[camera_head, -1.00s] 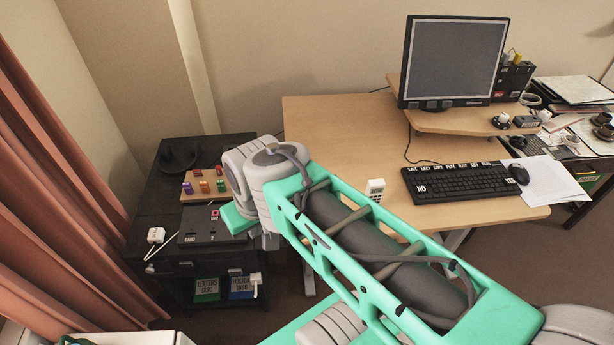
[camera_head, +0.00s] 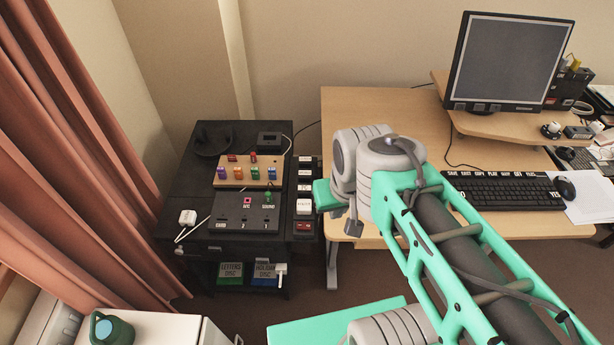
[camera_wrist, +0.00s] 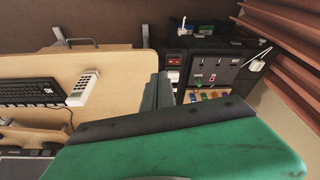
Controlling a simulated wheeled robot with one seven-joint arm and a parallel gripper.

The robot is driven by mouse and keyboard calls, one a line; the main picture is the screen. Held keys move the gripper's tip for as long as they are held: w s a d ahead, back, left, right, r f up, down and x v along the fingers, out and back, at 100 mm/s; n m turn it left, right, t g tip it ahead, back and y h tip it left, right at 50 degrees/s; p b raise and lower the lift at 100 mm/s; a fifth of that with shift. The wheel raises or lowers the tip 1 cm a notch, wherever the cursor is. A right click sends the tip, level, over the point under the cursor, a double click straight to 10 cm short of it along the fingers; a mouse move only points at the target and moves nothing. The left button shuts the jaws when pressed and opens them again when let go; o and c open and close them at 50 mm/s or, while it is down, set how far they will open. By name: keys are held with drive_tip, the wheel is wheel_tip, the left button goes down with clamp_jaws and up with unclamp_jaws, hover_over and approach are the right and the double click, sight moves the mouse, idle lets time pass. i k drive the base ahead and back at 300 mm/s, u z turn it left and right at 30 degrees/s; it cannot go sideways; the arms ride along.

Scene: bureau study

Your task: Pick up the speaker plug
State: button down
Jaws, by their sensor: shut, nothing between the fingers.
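No label for a speaker plug is readable, so I cannot tell for certain which plug it is. A row of coloured plugs (camera_head: 238,174) sits on a small wooden board on the black side cabinet. A green plug (camera_head: 268,196) stands at the "SOUND" spot of the dark panel (camera_head: 235,213) in front of it. My gripper (camera_wrist: 162,92) is shut and empty in the wrist view, with the cabinet beyond its tips. In the head view my wrist is right of the cabinet, above the desk's left edge, and the fingertips are mostly hidden.
A white adapter (camera_head: 187,217) with a cord lies left of the panel. Disc cases (camera_head: 230,272) are below. A red curtain (camera_head: 60,130) hangs at left.

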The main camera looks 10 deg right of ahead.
sight(304, 175)
drive_tip(key=k, duration=0.5)
drive_tip(key=z, duration=1.6)
drive_tip(key=i, duration=1.5)
drive_tip(key=u, duration=4.4)
drive_tip(key=i, duration=1)
drive_tip(key=z, duration=0.05)
